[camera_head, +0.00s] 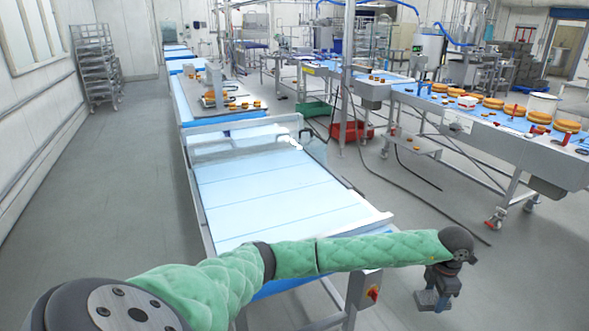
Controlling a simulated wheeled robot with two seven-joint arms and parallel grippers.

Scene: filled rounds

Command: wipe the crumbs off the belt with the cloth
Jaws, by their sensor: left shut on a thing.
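My left arm reaches across the front from the left in a green padded sleeve. Its gripper (436,294) hangs pointing down, right of the belt's near end and over the floor. It is shut on a small blue-grey piece (428,299), which looks like the cloth, mostly hidden by the fingers. The pale blue-white belt (270,190) runs away from me in the middle, its near end partly behind my arm. I cannot make out crumbs on it. My right gripper is not in view.
A clear guard (240,136) crosses the belt's far part. A red switch (373,293) sits on a box at the belt's near right corner. Another conveyor with filled rounds (494,103) stands at the right. Cables (400,195) lie on the open floor between.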

